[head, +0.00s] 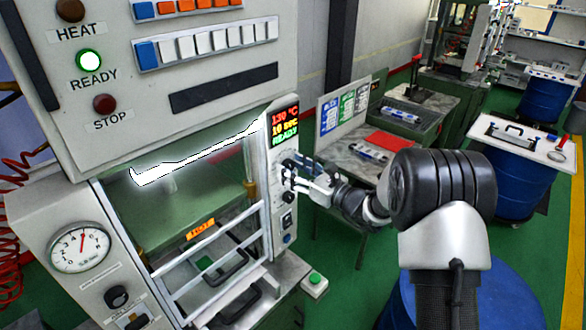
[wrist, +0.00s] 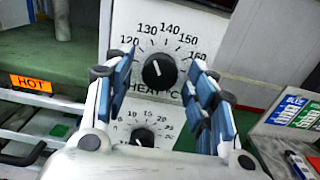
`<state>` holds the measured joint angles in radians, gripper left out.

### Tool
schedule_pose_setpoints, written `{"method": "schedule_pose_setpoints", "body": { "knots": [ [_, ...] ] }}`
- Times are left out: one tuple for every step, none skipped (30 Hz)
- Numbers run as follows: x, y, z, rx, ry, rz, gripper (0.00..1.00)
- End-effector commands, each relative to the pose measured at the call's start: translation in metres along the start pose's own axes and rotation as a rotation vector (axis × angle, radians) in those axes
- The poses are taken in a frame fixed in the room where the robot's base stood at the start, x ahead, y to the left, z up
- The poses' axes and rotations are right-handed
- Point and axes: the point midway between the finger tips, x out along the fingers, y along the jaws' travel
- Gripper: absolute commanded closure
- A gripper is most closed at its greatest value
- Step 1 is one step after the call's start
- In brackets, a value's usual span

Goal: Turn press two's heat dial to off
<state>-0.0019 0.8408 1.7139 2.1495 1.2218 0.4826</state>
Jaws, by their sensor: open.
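The heat dial (wrist: 158,72) is a black round knob on a white plate marked HEAT °C in the wrist view. Its white pointer line tilts up and left, near 130. No off mark is visible; part of the scale is hidden by my fingers. My gripper (wrist: 162,84) is open, one blue-padded finger on each side of the dial, with gaps visible between pads and knob. In the head view my gripper (head: 291,175) is at the press's right control column, its fingers covering the dial area. The column's display (head: 284,127) reads 130 °C, 10 SEC and READY.
A second dial (wrist: 143,137) with a smaller-number scale sits just below. A HOT label (wrist: 31,83) marks the press. The press's green READY lamp (head: 89,61) is lit. A side table with a red sheet (head: 390,142) stands right of the column.

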Motion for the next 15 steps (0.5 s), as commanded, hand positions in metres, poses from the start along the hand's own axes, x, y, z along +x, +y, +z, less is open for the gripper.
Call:
{"method": "schedule_pose_setpoints", "body": {
  "knots": [
    [0.0026,0.0004,-0.0002,0.0,0.0,0.001,0.49],
    [0.0034,0.0004,-0.0002,0.0,0.0,0.001,0.49],
    [0.0041,0.0004,-0.0001,0.0,0.0,0.001,0.49],
    [0.0043,0.0004,-0.0001,0.0,0.0,0.001,0.49],
    [0.0044,0.0003,-0.0001,0.0,0.0,0.001,0.49],
    [0.0043,0.0003,-0.0001,0.0,0.0,0.001,0.49],
    [0.0042,0.0003,-0.0001,0.0,0.0,0.001,0.49],
    [0.0042,0.0003,-0.0001,0.0,0.0,0.001,0.49],
    [0.0041,0.0003,-0.0001,0.0,0.0,0.001,0.49],
    [0.004,0.0003,-0.0001,0.0,0.0,0.001,0.49],
    [0.004,0.0003,0.0,0.0,0.0,0.001,0.51],
    [0.0039,0.0003,0.0,0.0,0.0,0.001,0.54],
    [0.0039,0.0003,0.0,0.0,0.0,0.001,0.56],
    [0.0039,0.0003,0.0,0.0,0.0,0.001,0.58],
    [0.0038,0.0003,0.0,0.0,0.0,0.001,0.61]
  ]
}}
